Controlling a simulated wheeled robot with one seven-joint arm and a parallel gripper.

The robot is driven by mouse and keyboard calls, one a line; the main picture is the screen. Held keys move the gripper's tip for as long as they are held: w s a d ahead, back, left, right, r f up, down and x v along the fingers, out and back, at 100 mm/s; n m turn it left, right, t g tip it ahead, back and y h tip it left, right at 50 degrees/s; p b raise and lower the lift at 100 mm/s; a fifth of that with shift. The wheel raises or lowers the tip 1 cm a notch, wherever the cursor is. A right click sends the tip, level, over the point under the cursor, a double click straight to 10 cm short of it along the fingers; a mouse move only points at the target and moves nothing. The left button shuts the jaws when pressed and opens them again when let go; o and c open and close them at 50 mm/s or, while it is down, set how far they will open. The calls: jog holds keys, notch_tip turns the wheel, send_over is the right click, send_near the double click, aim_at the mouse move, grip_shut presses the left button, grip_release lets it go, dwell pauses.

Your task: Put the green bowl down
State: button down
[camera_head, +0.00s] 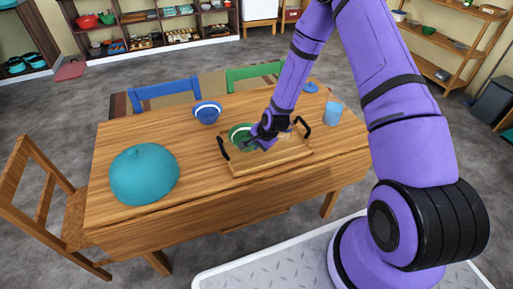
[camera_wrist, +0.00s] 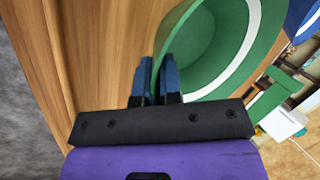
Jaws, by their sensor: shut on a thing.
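The green bowl (camera_head: 238,134) has a white band and shows over the left part of the wooden tray (camera_head: 285,158) on the table. In the wrist view the green bowl (camera_wrist: 222,45) fills the upper middle. My gripper (camera_head: 258,140) is shut on the bowl's rim; in the wrist view its blue fingertips (camera_wrist: 159,78) pinch the near edge. The bowl looks tilted in the wrist view. I cannot tell whether its base touches the tray, since the fingers and the bowl's side hide it.
The wooden table (camera_head: 200,190) holds a teal dome (camera_head: 144,174) at left, a blue bowl (camera_head: 207,112) behind, and a light blue cup (camera_head: 333,113) at right. The tray has dark raised handles (camera_head: 223,148). Free tabletop lies between the dome and the tray.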

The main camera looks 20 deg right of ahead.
jog(key=shift+f, duration=0.95)
jog(key=c, duration=1.3)
grip_release()
jog(key=shift+r, duration=0.1)
